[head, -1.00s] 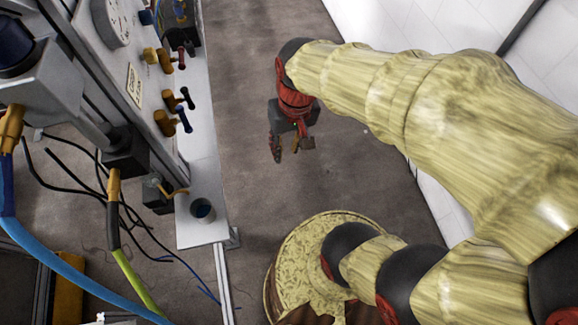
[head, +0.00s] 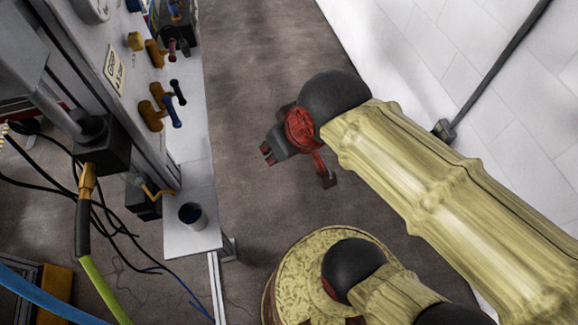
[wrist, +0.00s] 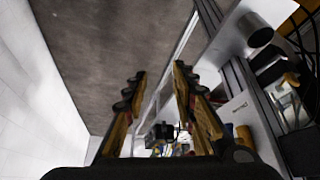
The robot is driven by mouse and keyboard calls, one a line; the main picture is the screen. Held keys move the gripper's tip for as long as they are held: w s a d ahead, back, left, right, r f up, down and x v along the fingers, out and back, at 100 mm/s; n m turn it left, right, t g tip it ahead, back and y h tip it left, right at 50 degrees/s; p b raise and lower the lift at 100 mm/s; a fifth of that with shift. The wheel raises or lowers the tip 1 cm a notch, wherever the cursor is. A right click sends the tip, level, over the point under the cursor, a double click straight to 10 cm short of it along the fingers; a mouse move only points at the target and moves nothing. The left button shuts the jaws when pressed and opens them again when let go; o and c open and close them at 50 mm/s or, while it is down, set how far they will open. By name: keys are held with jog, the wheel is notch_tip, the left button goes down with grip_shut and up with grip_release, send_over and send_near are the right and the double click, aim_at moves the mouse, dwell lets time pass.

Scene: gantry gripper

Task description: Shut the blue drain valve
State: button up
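The blue-handled valve (head: 173,115) sticks out from the panel at the left in the head view. Its blue lever slants down and right from a brass-coloured body. A black-handled valve (head: 178,91) sits just above it, and red-handled fittings (head: 172,47) are higher up. My gripper (head: 268,153) is over the floor to the right of the panel, clear of the valve. In the wrist view my gripper (wrist: 159,72) has its two fingers apart with nothing between them. I cannot pick out the blue lever for certain in the wrist view.
A cup (head: 192,215) stands on the white ledge (head: 190,240) below the valves, and it also shows in the wrist view (wrist: 258,33). Black cables and a yellow-green hose (head: 105,280) hang at left. A white wall (head: 450,70) is at right. Floor between is clear.

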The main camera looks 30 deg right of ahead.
notch_tip(320, 180, down, 11)
jog(key=w+d+m+g+y+b, duration=0.1)
jog(key=d+m+g+y+b, duration=0.1)
jog(key=d+m+g, duration=0.1)
jog(key=shift+w+r+m+g, duration=0.2)
jog(key=shift+m+g, duration=0.1)
jog(key=shift+m, duration=0.6)
jog(key=shift+o, duration=0.4)
jog(key=shift+r, duration=0.1)
